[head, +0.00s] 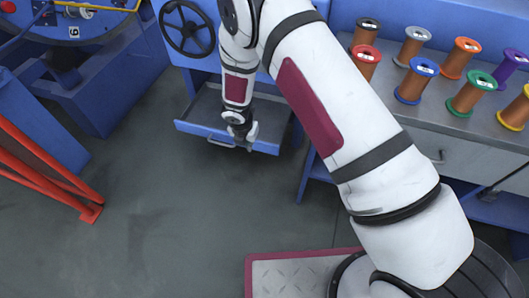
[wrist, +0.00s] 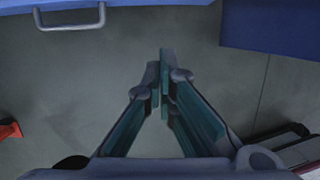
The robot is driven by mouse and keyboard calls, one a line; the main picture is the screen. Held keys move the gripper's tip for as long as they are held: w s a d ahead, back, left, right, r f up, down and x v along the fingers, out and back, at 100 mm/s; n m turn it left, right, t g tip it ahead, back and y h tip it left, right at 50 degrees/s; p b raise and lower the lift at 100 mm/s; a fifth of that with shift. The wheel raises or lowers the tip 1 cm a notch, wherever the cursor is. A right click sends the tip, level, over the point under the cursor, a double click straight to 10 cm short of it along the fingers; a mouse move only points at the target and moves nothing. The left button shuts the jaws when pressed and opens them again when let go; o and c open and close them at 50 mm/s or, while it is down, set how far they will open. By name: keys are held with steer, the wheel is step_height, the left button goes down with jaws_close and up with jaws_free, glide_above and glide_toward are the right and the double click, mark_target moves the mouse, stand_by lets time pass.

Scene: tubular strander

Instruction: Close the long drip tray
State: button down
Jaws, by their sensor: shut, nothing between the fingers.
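The long drip tray (head: 192,127) is a shallow grey tray with a blue front panel and a bar handle (head: 220,143). It sticks out from under the blue machine, low over the floor. My gripper (head: 248,147) is shut and empty, at the tray's front panel, near the right end of the handle. In the wrist view my gripper's fingertips (wrist: 162,60) are together over grey floor. The handle (wrist: 70,24) shows at the upper left there, apart from the fingers. My wrist hides part of the tray; I cannot tell whether the fingers touch the panel in the head view.
A black handwheel (head: 187,28) is on the machine above the tray. A bench (head: 445,120) with several wire spools stands at the right. A red frame (head: 50,170) stands at the left. The floor (head: 190,220) before the tray is clear.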

steer(key=w+d+f+b, duration=0.2)
steer(key=w+f+b, duration=0.3)
steer(key=f, duration=0.5)
steer(key=shift+w+d+f, duration=0.15)
steer(key=shift+w, duration=0.25)
